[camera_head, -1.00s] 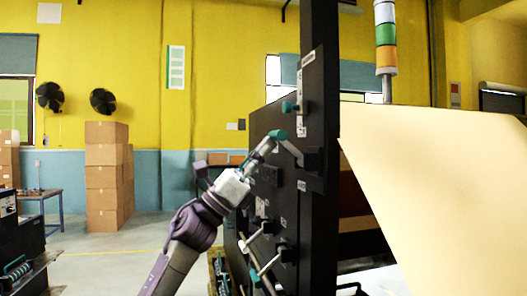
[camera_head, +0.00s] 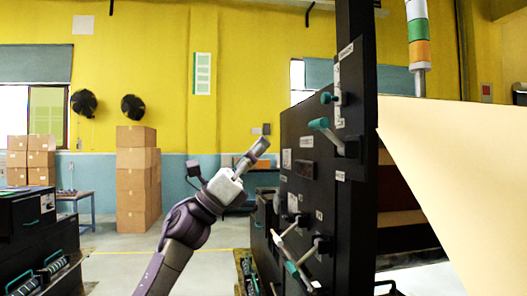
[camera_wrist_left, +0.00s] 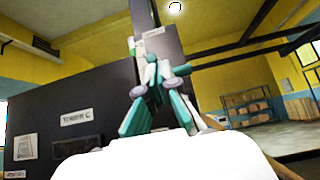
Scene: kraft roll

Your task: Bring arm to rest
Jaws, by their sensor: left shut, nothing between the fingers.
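My left arm comes up from the bottom middle of the head view. Its gripper (camera_head: 254,154) is shut and empty, raised in the air in front of the black machine (camera_head: 310,195). A teal-tipped lever (camera_head: 326,131) on the machine stands a little to the right of the gripper, apart from it in the picture. In the left wrist view the gripper's teal fingers (camera_wrist_left: 155,92) are together, with the black machine panel behind them. My right gripper does not show.
A wide cream paper sheet (camera_head: 450,160) hangs at the right. Lower levers (camera_head: 288,258) stick out from the machine. Stacked cardboard boxes (camera_head: 135,185) stand behind at the left, and black equipment (camera_head: 30,225) is at the left edge. The floor between is open.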

